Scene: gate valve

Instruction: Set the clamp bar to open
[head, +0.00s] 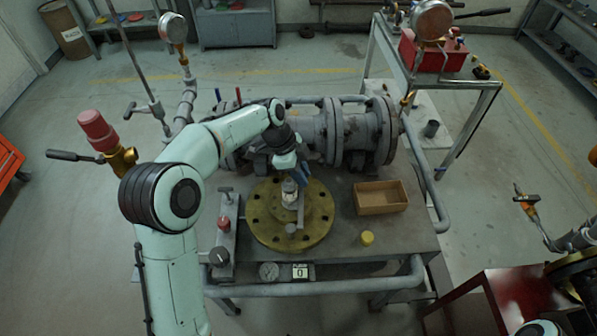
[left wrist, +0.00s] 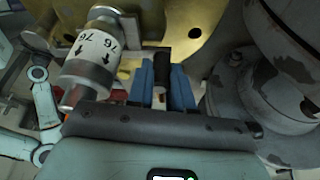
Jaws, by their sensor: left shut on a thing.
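A round brass flange (head: 262,228) lies on the bench, with a grey fitting standing at its middle that carries a white collar (head: 290,187). In the left wrist view the collar (left wrist: 92,62) shows black arrows and the number 76. My left gripper (head: 302,176) is right beside this fitting. In the left wrist view its blue fingers (left wrist: 162,85) are closed on a short dark cylindrical end (left wrist: 163,68), which looks like the end of the clamp bar. The rest of that bar is mostly hidden by the gripper. My right gripper is not in view.
Large grey flanged pipework (head: 345,135) stands just behind the gripper. An open wooden box (head: 381,198) and a yellow cap (head: 367,238) are to the right on the bench. A dial gauge (head: 268,271) and a small display (head: 300,271) sit at the front edge.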

